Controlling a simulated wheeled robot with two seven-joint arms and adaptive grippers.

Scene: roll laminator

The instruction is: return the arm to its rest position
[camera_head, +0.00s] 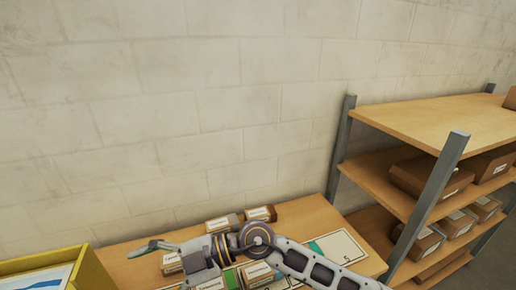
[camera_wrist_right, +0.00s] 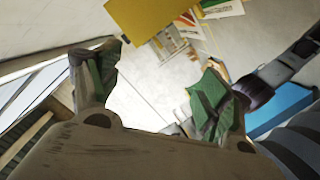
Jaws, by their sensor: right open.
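My right arm comes in from the lower right in the head view and reaches left over the wooden table (camera_head: 120,262). Its right gripper (camera_head: 146,250) points left above the table and partly covers things behind it. In the right wrist view the right gripper (camera_wrist_right: 155,88) has its two green-padded fingers well apart, with nothing between them. My left gripper is not in the head view. I cannot tell whether the grey arm part at the right of the wrist view belongs to my left arm.
Small labelled boxes (camera_head: 261,213) stand on the table behind and below my arm. A white card (camera_head: 340,247) marked 5 lies to the right. A yellow-walled tray (camera_head: 94,270) is at the lower left. A shelf rack (camera_head: 425,120) with brown boxes (camera_head: 415,178) stands at right.

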